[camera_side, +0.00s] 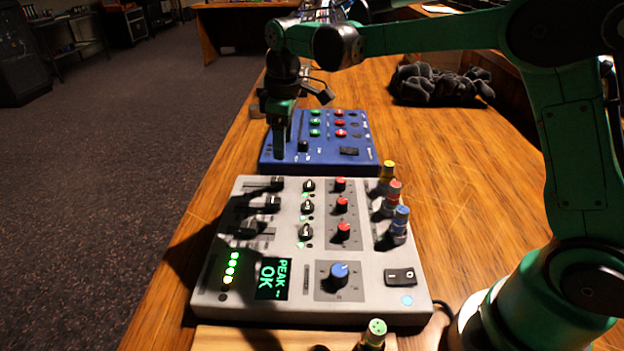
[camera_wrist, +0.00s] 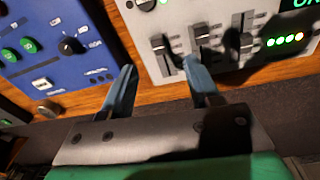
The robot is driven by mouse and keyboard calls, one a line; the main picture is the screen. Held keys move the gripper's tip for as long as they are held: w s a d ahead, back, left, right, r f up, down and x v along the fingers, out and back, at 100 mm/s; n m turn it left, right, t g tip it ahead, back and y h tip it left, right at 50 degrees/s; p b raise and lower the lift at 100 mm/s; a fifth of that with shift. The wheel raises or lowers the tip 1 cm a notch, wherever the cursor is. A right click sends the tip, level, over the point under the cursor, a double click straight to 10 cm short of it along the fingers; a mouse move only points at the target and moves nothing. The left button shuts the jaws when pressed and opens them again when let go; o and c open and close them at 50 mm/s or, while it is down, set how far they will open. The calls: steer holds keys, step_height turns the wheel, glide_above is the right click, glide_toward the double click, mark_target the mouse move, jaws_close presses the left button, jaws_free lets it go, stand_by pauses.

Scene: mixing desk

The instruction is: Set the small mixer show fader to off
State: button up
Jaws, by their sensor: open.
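A blue mixer (camera_side: 360,162) stands behind a grey mixer (camera_side: 365,300) on the wooden desk. The blue one has green and red knobs and a black knob (camera_wrist: 72,46). The grey one carries several black faders at its left; in the wrist view they are a first fader (camera_wrist: 158,42), a second (camera_wrist: 201,33) and a third (camera_wrist: 246,42). I cannot read a "show" label. My gripper (camera_side: 280,154) is upright over the blue mixer's left part and hides some of it. In the wrist view my gripper (camera_wrist: 160,68) is open, with nothing between its fingers.
Red, yellow and blue-topped plugs (camera_side: 394,195) stand up at the grey mixer's right edge. A lit green display (camera_side: 273,279) is at its front. The desk's left edge drops to carpet (camera_side: 110,180).

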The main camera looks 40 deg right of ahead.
mark_target(277, 179)
steer(key=f, duration=0.1)
steer(key=w+f+n, duration=0.1)
steer(key=w+g, duration=0.1)
steer(key=shift+a+f, duration=0.25)
steer(key=shift+f, duration=3)
jaws_close()
